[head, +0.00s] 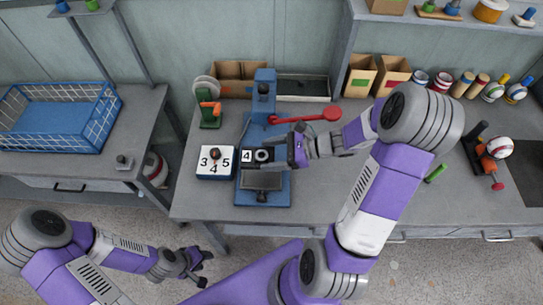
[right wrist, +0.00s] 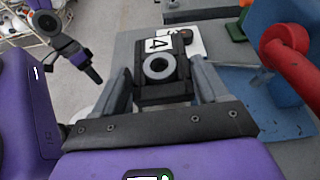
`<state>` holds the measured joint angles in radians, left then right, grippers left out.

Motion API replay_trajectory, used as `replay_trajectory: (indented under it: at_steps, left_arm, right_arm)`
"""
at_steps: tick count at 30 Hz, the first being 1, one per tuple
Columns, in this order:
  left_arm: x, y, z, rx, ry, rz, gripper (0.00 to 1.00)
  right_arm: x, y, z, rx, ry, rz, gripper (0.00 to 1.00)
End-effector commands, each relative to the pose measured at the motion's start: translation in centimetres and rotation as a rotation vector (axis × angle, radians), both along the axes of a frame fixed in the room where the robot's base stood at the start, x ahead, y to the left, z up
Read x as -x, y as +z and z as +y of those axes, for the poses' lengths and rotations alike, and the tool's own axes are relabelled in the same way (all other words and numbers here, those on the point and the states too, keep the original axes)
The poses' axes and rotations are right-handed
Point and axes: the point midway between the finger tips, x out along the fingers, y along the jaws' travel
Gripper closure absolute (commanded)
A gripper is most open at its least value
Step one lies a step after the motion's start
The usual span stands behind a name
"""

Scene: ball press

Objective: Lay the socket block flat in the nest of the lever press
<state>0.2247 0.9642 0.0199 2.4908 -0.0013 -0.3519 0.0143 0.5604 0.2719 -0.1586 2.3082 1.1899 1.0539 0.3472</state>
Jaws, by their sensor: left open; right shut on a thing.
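The socket block (head: 262,155) is dark with a pale ring around its hole and a white "4" label at one end. My right gripper (head: 280,155) is shut on it from the right side. In the right wrist view the socket block (right wrist: 160,66) sits between both fingers, ring facing the camera. In the head view it overlaps the blue lever press (head: 264,92), between its column and a dark plate at the front. Its height above the press is unclear, and the nest is not clearly visible. My left gripper (head: 204,268) is open and empty in front of the table.
The red press lever (head: 325,115) extends right, close behind my right gripper. A white numbered block with a dark knob (head: 215,160) stands just left of the press. A green and orange tool (head: 210,113) and cardboard boxes (head: 240,75) stand behind. The table's front left is clear.

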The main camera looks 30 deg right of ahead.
Motion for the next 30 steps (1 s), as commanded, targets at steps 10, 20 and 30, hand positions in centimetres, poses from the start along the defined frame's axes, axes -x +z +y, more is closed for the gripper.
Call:
replay_trajectory:
  at_steps: [10,20,30]
  left_arm:
    - [0.0,-2.3,0.0,0.0,0.0,0.0,0.57]
    - [0.0,-4.6,0.0,0.0,0.0,0.0,0.57]
    - [0.0,-5.7,0.0,0.0,0.0,0.0,0.57]
  right_arm:
    - [0.0,-3.1,-0.1,-0.012,-0.001,0.019,0.64]
    - [0.0,-6.5,-0.1,-0.027,-0.001,0.044,0.64]
    - [0.0,-8.2,-0.1,-0.036,-0.001,0.057,0.64]
